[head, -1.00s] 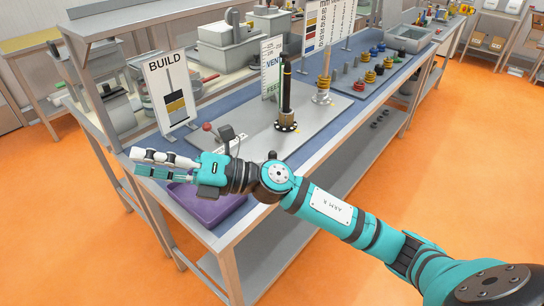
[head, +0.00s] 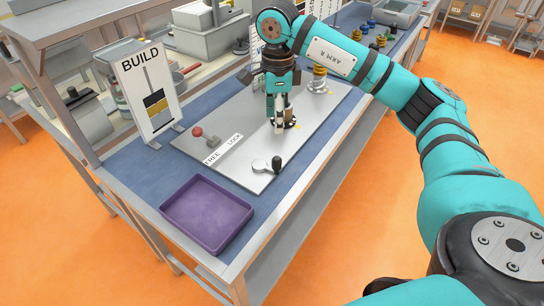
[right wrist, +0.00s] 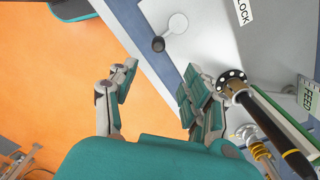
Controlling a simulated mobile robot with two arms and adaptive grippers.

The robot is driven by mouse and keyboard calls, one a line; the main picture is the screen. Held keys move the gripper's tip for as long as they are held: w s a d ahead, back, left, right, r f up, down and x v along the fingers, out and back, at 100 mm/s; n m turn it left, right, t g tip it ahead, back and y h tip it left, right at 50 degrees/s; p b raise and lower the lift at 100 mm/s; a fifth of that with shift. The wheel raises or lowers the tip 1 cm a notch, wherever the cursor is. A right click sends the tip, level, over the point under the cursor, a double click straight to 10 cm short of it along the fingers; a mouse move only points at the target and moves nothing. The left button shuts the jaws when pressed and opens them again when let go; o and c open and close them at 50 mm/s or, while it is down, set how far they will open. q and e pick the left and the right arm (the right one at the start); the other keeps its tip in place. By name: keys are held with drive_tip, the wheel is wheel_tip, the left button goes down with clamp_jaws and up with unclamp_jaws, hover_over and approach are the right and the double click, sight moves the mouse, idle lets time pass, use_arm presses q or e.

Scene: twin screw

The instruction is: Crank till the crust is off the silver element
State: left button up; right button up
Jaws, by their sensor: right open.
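The crank (head: 262,165), a pale disc with a black knob, lies at the near edge of the grey plate (head: 228,122). It also shows in the right wrist view (right wrist: 177,23). My right gripper (head: 279,118) points down over the plate, beyond the crank. It is open, with nothing between its fingers in the right wrist view (right wrist: 163,88). A black flanged post (right wrist: 233,84) with a dark yellow-banded rod stands close beside the right-hand fingers. In the head view the gripper and arm hide most of it. I cannot make out the silver element or crust. My left gripper is not in view.
A red-knobbed lever (head: 203,135) sits by the FREE/LOCK label. A purple tray (head: 207,213) lies at the near bench corner, and the BUILD sign (head: 148,90) stands behind. A post with brass rings (head: 319,78) stands past my gripper.

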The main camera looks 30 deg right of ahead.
sight(277, 157)
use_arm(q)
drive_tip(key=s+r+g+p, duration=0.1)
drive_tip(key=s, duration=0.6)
use_arm(e)
drive_tip(key=f, duration=0.5)
drive_tip(key=shift+s+f, duration=0.15)
drive_tip(key=shift+s, duration=0.25)
drive_tip(key=f+p, duration=0.2)
drive_tip(key=f, duration=0.5)
drive_tip(key=shift+w, duration=0.2)
wheel_tip(277, 157, down, 2)
drive_tip(key=shift+a+f, duration=0.1)
drive_tip(key=shift+f, duration=0.05)
drive_tip(key=shift+w+f+p, duration=0.1)
drive_tip(key=shift+f+p, duration=0.2)
drive_tip(key=shift+f, duration=0.25)
drive_tip(key=c, duration=0.4)
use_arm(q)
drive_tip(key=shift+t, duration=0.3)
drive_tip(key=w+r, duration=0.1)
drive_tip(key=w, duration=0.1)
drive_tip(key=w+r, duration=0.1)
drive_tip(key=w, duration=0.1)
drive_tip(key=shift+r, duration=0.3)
use_arm(e)
clamp_jaws()
